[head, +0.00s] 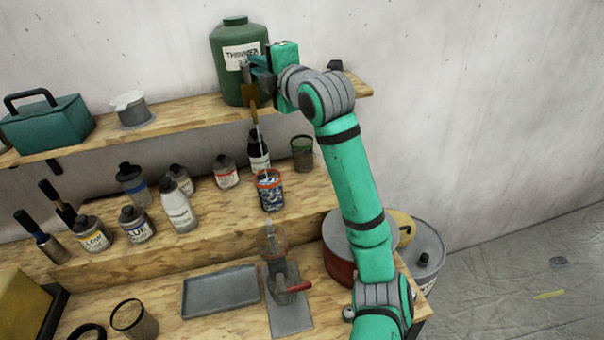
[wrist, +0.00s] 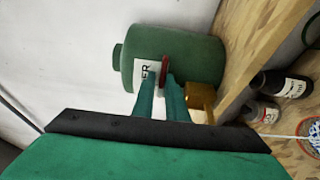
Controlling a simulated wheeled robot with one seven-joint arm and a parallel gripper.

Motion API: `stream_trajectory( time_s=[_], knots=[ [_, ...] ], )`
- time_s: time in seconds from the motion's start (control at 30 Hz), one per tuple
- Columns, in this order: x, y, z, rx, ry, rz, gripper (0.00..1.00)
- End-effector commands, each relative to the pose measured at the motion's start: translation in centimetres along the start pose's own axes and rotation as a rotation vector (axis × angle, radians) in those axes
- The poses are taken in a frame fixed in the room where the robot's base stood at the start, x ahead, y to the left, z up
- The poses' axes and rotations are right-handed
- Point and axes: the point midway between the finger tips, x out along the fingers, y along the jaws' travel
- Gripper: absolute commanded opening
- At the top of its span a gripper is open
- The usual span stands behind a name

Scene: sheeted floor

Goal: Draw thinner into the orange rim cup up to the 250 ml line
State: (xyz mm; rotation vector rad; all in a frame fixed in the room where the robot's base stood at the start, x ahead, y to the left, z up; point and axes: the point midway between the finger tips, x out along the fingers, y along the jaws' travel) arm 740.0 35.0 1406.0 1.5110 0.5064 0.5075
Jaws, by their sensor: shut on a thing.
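The green thinner drum (head: 228,75) stands on the top shelf with a brass tap (head: 251,97) at its front. My gripper (head: 256,72) is at the tap. In the wrist view my gripper (wrist: 162,95) is shut on the tap's red lever (wrist: 163,72), beside the brass spout (wrist: 200,97). A thin pale stream (head: 260,138) runs from the spout down into the orange rim cup (head: 269,193), which stands upright on the step below. The stream and part of the cup (wrist: 309,141) also show in the wrist view. The liquid level against the cup's lines cannot be read.
A dark bottle (head: 258,150) and another cup (head: 302,154) stand behind the orange rim cup. Several bottles and cans stand to its left. A clear cup (head: 271,240) is by a red-handled device (head: 290,285) in front, beside a grey tray (head: 221,290).

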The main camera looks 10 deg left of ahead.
Motion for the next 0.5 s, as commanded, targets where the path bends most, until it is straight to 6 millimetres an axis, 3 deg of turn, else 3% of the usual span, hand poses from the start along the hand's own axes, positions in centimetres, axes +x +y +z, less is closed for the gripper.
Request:
stream_trajectory(
  time_s=[0.03,0.5],
  knots=[
    [0.56,0.5,-1.48,-0.009,0.003,0.012,0.0],
    [0.21,0.55,-1.02,-0.008,-0.066,0.01,0.0]
  ],
)
